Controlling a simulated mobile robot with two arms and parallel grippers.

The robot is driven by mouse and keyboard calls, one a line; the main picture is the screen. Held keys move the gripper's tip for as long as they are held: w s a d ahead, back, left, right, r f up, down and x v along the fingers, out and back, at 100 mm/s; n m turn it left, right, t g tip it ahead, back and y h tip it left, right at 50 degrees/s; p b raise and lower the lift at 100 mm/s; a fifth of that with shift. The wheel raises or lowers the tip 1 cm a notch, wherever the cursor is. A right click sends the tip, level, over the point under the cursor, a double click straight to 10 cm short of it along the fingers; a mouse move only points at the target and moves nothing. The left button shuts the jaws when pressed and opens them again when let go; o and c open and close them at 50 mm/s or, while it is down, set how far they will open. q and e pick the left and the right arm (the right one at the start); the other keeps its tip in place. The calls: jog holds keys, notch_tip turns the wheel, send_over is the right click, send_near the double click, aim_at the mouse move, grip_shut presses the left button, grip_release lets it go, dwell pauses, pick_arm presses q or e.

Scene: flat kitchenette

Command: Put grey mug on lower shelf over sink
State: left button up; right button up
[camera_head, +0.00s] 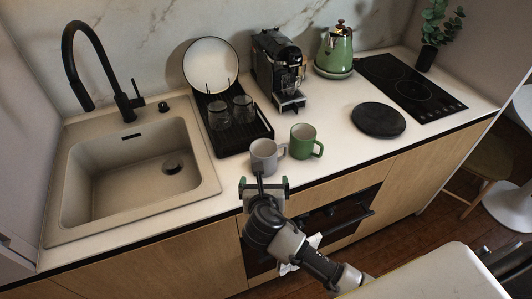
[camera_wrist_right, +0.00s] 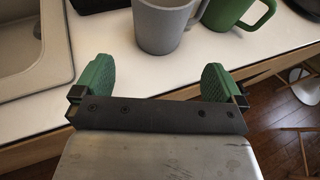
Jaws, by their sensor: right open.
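The grey mug (camera_head: 264,156) stands upright on the white counter, right of the sink and in front of the dish rack. Its handle points right, toward the green mug. It also shows at the top of the right wrist view (camera_wrist_right: 160,25). My right gripper (camera_head: 263,184) is open at the counter's front edge, just in front of the grey mug. In the right wrist view its two green fingers (camera_wrist_right: 156,78) are spread, with nothing between them, and the mug lies beyond them. My left gripper is not in view. No shelf over the sink shows.
A green mug (camera_head: 304,141) stands close to the right of the grey mug. The dish rack (camera_head: 258,129) holds glasses and a plate. The sink (camera_head: 135,170) with its black faucet (camera_head: 88,60) is at left. A coffee machine (camera_head: 277,66) and black round board (camera_head: 378,119) stand farther right.

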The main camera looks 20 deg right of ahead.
aim_at(265, 150)
jog(key=x, duration=0.5)
jog(key=shift+w+d, duration=0.1)
jog(key=shift+w, duration=0.1)
jog(key=p+x, duration=0.1)
jog(key=x, duration=0.3)
jog(key=shift+w+r, duration=0.1)
jog(key=shift+r, duration=0.1)
jog(key=shift+w+d+f, duration=0.1)
jog(key=shift+w+f, duration=0.15)
jog(key=shift+w, duration=0.2)
jog(key=c, duration=1.2)
jog(key=shift+o, duration=0.2)
jog(key=shift+r, duration=0.15)
